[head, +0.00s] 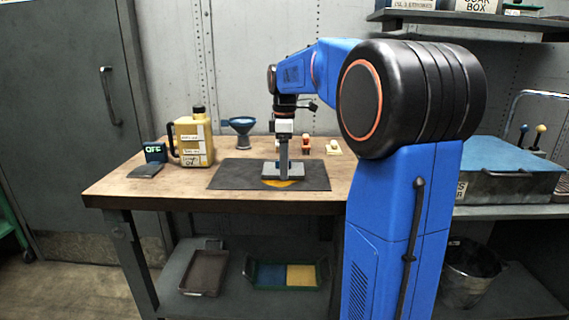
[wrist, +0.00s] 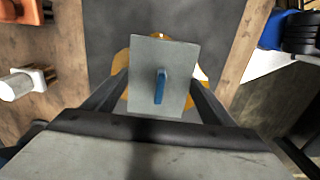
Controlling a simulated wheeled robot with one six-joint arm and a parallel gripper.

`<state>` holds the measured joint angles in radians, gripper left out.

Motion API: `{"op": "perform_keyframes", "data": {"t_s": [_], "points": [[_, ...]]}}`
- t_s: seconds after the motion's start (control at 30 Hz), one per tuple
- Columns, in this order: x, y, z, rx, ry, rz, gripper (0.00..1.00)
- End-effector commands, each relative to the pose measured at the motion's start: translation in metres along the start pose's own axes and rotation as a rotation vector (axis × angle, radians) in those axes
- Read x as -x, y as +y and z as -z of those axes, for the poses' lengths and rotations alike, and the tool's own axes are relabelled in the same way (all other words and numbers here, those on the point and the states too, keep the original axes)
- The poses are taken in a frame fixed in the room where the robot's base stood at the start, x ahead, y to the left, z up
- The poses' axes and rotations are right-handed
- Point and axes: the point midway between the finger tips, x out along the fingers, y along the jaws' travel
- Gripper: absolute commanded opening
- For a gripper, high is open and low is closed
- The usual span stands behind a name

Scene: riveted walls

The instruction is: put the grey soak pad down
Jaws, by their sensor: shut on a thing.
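The grey soak pad (head: 283,171) is a flat rectangular block, held low over the dark mat (head: 228,175) on the wooden bench. In the wrist view the pad (wrist: 150,52) shows a grey face with a blue grip on it. My gripper (head: 283,160) points down and is shut on the pad; its fingers (wrist: 160,90) show on either side in the wrist view. An amber spill (head: 279,184) lies on the mat under the pad and shows around its edges. I cannot tell whether the pad touches the mat.
A yellow jug (head: 192,140), a blue funnel (head: 240,127) and a dark OFF sign (head: 155,152) stand left on the bench (head: 120,187). Small items (head: 333,147) stand behind the mat. A tray (head: 205,271) and a two-colour tray (head: 268,287) lie on the lower shelf. The mat's left part is clear.

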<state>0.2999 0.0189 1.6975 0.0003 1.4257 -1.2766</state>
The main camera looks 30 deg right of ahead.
Motion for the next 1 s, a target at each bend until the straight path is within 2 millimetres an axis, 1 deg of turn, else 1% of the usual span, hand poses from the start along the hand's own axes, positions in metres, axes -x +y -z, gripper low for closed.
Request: {"op": "perform_keyframes", "data": {"t_s": [0.1, 0.13, 0.17, 0.2, 0.47, 0.63, 0.77, 1.0], "points": [[-0.003, 0.000, 0.000, 0.000, 0.000, 0.000, 0.55], [-0.003, 0.000, 0.000, 0.000, 0.000, 0.000, 0.80], [-0.003, 0.000, 0.000, 0.000, 0.000, 0.000, 0.87], [-0.003, 0.000, 0.000, 0.000, 0.000, 0.000, 0.96], [-0.003, 0.000, 0.000, 0.000, 0.000, 0.000, 0.96], [0.005, 0.000, 0.000, 0.000, 0.000, -0.001, 0.96], [0.023, 0.001, 0.000, 0.000, 0.001, -0.003, 0.96], [0.070, 0.001, 0.000, 0.000, 0.001, -0.003, 0.96]]}}
